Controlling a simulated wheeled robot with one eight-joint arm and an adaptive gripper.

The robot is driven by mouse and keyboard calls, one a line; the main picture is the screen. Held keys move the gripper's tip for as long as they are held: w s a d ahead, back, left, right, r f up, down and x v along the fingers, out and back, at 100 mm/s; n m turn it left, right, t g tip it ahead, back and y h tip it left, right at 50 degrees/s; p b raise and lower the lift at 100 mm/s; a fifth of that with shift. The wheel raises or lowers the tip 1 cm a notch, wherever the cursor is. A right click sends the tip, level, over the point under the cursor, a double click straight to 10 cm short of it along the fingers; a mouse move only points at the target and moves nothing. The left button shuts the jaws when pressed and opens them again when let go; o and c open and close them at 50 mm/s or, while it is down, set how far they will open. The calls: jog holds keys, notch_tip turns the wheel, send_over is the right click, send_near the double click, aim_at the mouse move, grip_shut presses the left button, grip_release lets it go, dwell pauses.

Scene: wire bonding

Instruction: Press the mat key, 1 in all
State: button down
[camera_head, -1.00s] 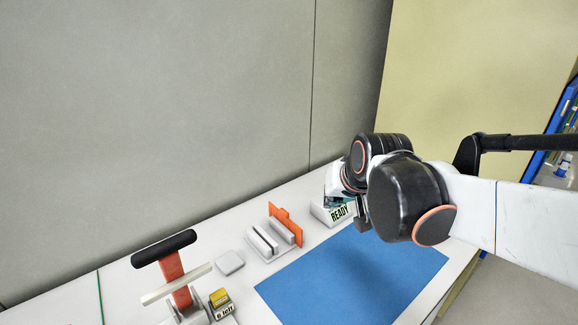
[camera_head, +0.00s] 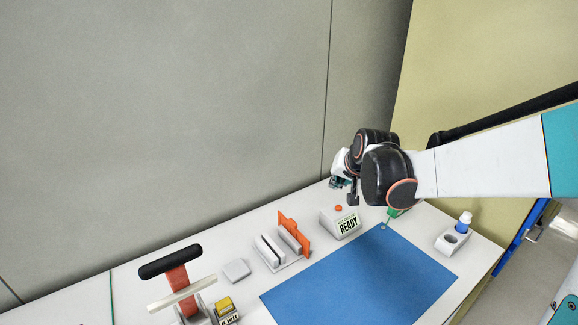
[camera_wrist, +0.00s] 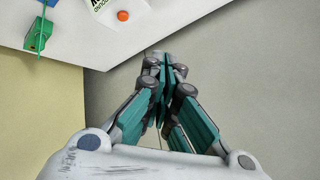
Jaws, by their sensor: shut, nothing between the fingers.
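A white box (camera_head: 340,224) with a READY label and a round orange-red key (camera_head: 338,208) on top stands at the back edge of the blue mat (camera_head: 365,275). The same key (camera_wrist: 123,16) and part of the box (camera_wrist: 103,4) show at the top of the wrist view. My gripper (camera_head: 340,184) is above and behind the box in the head view, partly hidden by my wrist. In the wrist view my gripper (camera_wrist: 163,66) is shut and empty, its fingertips apart from the key and seen against the grey wall.
A green clip-like piece (camera_head: 394,212) is right of the box, with a white holder and blue-capped bottle (camera_head: 464,222) farther right. An orange-and-grey fixture (camera_head: 283,243), a flat grey block (camera_head: 236,270) and a red-armed lever press (camera_head: 180,283) stand left. The grey wall (camera_head: 180,110) rises behind.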

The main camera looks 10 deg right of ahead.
jog(key=w+d+f+m+p, duration=0.2)
jog(key=w+d+f, duration=0.15)
jog(key=w, duration=0.35)
jog(key=m+t+p, duration=0.1)
jog(key=m+p, duration=0.1)
send_over(341, 207)
notch_tip(341, 207, down, 5)
jog(key=shift+d+r, duration=0.1)
jog(key=shift+r, duration=0.05)
jog(key=shift+f+b, duration=3.05)
jog(key=shift+f, duration=1.35)
jog(key=shift+f+b, duration=0.4)
